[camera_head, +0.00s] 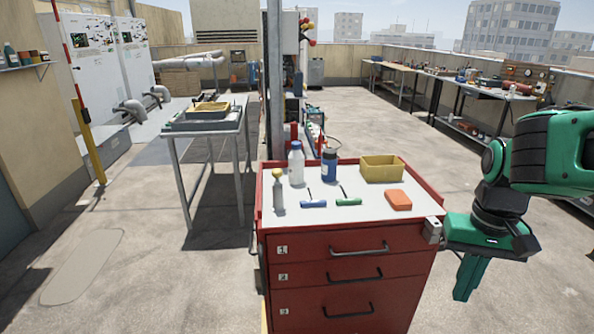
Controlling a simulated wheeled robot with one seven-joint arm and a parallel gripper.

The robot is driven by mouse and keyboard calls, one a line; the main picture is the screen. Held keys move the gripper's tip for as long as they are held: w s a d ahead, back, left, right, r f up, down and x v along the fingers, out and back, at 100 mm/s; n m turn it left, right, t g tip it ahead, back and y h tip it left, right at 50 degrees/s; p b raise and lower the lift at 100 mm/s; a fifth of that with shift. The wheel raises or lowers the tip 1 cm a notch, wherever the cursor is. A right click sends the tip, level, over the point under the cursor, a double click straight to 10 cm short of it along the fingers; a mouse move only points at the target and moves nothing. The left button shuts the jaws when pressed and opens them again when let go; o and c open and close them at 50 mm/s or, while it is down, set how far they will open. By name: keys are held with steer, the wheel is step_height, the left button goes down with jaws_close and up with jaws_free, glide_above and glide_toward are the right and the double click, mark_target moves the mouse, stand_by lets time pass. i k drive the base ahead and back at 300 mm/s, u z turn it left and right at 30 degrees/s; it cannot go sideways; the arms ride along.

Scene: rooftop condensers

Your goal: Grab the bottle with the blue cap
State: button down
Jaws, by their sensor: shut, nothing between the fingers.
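A white bottle with a blue cap (296,165) stands upright on the white top of a red drawer cart (265,217), toward its back left. My gripper (463,296) is green, points down, and hangs beside the right side of the cart, below the level of its top. Its fingers look shut, with nothing seen between them. It is well apart from the bottle, with much of the cart top between them. The bottle is in full view.
Also on the cart are a blue bottle with a dark cap (329,165), a yellow-capped spray bottle (278,190), blue (313,204) and green (349,202) handled tools, an orange block (398,200) and a yellow bin (381,169). A metal table (205,126) stands at left.

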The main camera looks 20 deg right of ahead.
mark_target(296, 157)
steer(key=u, duration=1.15)
steer(key=i, duration=0.8)
steer(key=z, duration=1.45)
